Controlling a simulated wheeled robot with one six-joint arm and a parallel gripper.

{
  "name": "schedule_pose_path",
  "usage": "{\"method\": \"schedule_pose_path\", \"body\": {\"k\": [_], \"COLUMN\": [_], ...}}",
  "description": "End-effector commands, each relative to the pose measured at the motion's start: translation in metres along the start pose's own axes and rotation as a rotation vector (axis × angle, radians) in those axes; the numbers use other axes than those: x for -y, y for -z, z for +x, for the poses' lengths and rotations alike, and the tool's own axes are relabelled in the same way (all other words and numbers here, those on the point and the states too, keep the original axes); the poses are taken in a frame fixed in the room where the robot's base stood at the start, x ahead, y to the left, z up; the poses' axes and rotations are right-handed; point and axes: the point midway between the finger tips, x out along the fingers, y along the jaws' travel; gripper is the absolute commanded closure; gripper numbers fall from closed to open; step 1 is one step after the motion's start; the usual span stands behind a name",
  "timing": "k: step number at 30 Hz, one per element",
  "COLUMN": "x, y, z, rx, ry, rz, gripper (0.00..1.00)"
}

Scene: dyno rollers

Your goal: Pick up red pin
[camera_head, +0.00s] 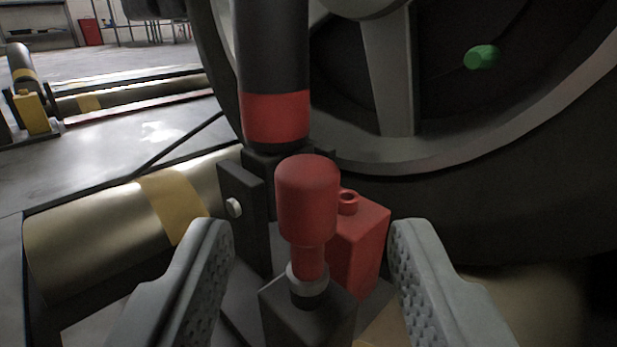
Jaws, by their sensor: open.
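The red pin (308,205) stands upright in a dark block (305,318), with a grey collar (308,279) around its lower stem. Its rounded head is wider than the stem. My gripper (312,250) is open, with one grey finger to the left of the pin and the other to the right. Neither finger appears to touch the pin. The lower end of the pin is hidden inside the collar and block.
A red block (360,245) sits close behind the pin on the right. A black post with a red band (276,118) rises behind it. A large wheel (420,150) fills the right. A metal roller with a yellow band (125,220) lies left.

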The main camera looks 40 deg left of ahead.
Motion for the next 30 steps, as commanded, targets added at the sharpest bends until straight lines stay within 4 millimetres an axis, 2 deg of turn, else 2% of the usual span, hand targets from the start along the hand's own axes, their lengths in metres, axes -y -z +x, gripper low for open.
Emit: {"method": "schedule_pose_path", "body": {"k": [7,16,24,30], "x": [0.001,0.002,0.001,0.001], "y": [-0.002,-0.006,-0.006,-0.006], "z": [0.013,0.050,0.054,0.054], "rx": [0.000,0.000,0.000,0.000], "ry": [0.003,0.003,0.000,0.000], "rz": [0.001,0.000,0.001,0.001], "gripper": [0.54,0.54,0.54,0.93]}}
